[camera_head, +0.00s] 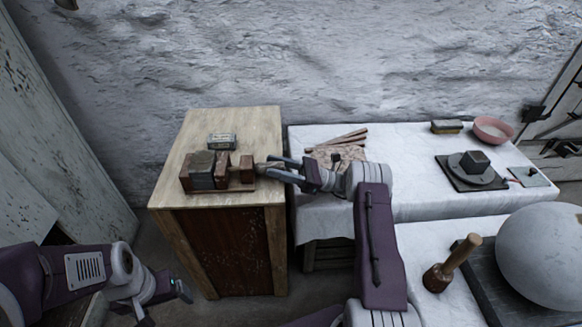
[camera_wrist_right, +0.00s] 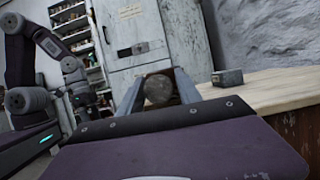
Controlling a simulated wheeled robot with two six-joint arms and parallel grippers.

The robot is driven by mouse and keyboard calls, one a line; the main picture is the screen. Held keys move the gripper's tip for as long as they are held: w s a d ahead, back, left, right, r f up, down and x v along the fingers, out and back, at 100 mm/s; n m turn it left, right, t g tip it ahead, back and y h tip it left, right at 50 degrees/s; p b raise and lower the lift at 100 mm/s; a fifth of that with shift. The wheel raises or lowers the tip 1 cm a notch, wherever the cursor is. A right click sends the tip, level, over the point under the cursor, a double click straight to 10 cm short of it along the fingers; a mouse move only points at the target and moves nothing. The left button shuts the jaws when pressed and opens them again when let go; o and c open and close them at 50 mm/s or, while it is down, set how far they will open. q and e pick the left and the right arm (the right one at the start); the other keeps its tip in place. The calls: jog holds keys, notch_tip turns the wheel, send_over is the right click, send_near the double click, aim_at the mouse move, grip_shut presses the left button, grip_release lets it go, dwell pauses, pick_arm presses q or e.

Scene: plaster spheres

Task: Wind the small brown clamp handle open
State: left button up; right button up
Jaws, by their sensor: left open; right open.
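A clamp (camera_head: 246,172) with brown jaws and a dark block in it stands on the wooden bench. Its small handle (camera_head: 261,168) sticks out to the right. My right gripper (camera_head: 272,168) is at the handle, coming from the right, with its fingers open. In the right wrist view the round end of the handle (camera_wrist_right: 158,90) shows between the two open fingers. I cannot tell whether either finger touches it. My left gripper (camera_head: 168,299) is open and empty, low in front of the bench at the lower left.
The wooden bench (camera_head: 240,125) also bears a small box (camera_head: 222,141) behind the clamp. A white-covered table (camera_head: 400,150) to the right carries sticks, a pink bowl (camera_head: 493,129) and a dark block on a stand. A mallet (camera_head: 452,263) and a large sphere (camera_head: 545,255) stand at the lower right.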

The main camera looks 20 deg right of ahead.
jog(key=s+d+f+b, duration=0.1)
jog(key=s+d+b, duration=0.3)
jog(key=d+b, duration=1)
jog(key=shift+f+b, duration=0.15)
jog(key=shift+b, duration=9.4)
